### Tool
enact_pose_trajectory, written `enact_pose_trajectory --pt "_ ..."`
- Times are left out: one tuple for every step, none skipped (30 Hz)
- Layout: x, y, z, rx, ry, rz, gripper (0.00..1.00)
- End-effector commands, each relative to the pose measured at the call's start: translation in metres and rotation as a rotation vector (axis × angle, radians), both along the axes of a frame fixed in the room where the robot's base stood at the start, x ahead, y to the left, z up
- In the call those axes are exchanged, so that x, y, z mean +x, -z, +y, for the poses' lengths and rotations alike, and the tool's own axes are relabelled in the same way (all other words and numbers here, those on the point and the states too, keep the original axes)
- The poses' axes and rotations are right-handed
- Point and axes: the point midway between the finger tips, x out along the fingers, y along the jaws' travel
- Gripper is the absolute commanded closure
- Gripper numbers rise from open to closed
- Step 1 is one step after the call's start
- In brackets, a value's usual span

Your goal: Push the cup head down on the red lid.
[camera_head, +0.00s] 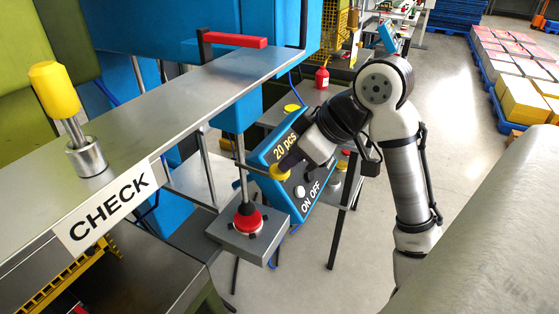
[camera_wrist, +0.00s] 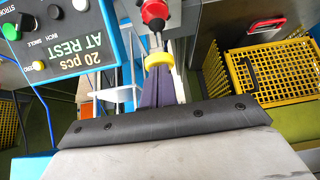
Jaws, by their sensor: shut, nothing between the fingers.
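The red lid (camera_head: 248,220) sits on a grey block at the foot of an upright metal rod. The dark cup head (camera_head: 246,209) is at the rod's lower end, at the lid; I cannot tell whether they touch. A yellow knob (camera_head: 280,173) stands out from the rod on a short arm. My gripper (camera_head: 287,163) is shut and empty at the knob. In the wrist view its dark fingers (camera_wrist: 159,78) point at the yellow knob (camera_wrist: 158,60), overlapping its near edge. Contact is unclear. The red lid (camera_wrist: 154,10) shows beyond, partly cut off.
A blue control box (camera_head: 297,170) with buttons stands close beside my gripper. A grey CHECK shelf (camera_head: 150,105) carries a yellow-handled metal piece (camera_head: 65,95). A yellow basket (camera_wrist: 270,72) is at the right in the wrist view. Open floor lies right of my arm.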

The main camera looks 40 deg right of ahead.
Motion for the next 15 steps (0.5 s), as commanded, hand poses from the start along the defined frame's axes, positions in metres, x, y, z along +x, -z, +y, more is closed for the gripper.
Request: enact_pose_trajectory --pt "0.000 0.012 0.000 0.001 0.000 0.001 1.00" --pt "0.000 0.015 0.000 0.001 0.000 0.001 1.00" --pt "0.000 0.020 0.000 0.002 0.000 0.002 1.00" --pt "0.000 0.023 0.000 0.002 0.000 0.002 1.00" --pt "0.000 0.027 0.000 0.002 0.000 0.002 1.00" --pt "0.000 0.032 0.000 0.002 0.000 0.001 1.00" --pt "0.000 0.036 0.000 0.002 0.000 0.001 1.00" --pt "0.000 0.039 0.000 0.002 0.000 0.001 1.00" --pt "0.000 0.044 0.000 0.002 0.000 0.001 1.00" --pt "0.000 0.048 0.000 0.002 -0.001 0.002 1.00" --pt "0.000 0.051 0.000 0.002 -0.001 0.004 1.00" --pt "0.000 0.054 0.000 0.002 -0.001 0.009 1.00" --pt "0.000 0.055 0.000 0.002 -0.002 0.010 1.00" --pt "0.000 0.056 0.000 0.004 -0.002 0.010 1.00" --pt "0.000 0.056 0.000 0.005 -0.002 0.011 1.00"
